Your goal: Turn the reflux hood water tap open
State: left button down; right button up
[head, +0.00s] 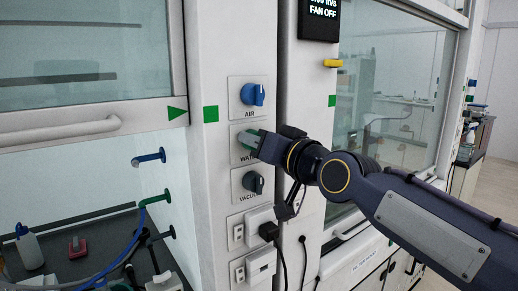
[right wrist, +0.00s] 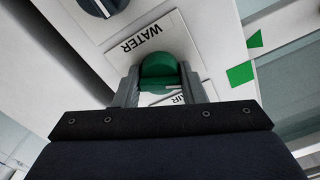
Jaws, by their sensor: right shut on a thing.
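The green water tap (head: 250,138) is on a plate between the blue air knob (head: 253,94) and the grey-blue vacuum knob (head: 253,182) on the post between the hoods. My right gripper (head: 256,144) is at the water tap and covers part of it and its label. In the right wrist view the green tap (right wrist: 160,70) sits between the two fingers of my right gripper (right wrist: 160,88), next to the WATER label. The fingers are shut on it. My left gripper is not in view.
Sockets (head: 259,222) with a black plug (head: 269,231) and cable are below the knobs. The left hood's sash (head: 85,120) is partly raised, with a bottle (head: 29,247) and hoses inside. A display reading FAN OFF (head: 320,12) hangs above my right arm.

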jog(key=n+b, duration=0.2)
jog(key=n, duration=0.2)
jog(key=shift+f+n, duration=0.1)
jog(key=shift+n, duration=0.3)
dwell(0.4)
jog(key=o, duration=1)
jog(key=b+v, duration=0.3)
jog(key=v, duration=0.5)
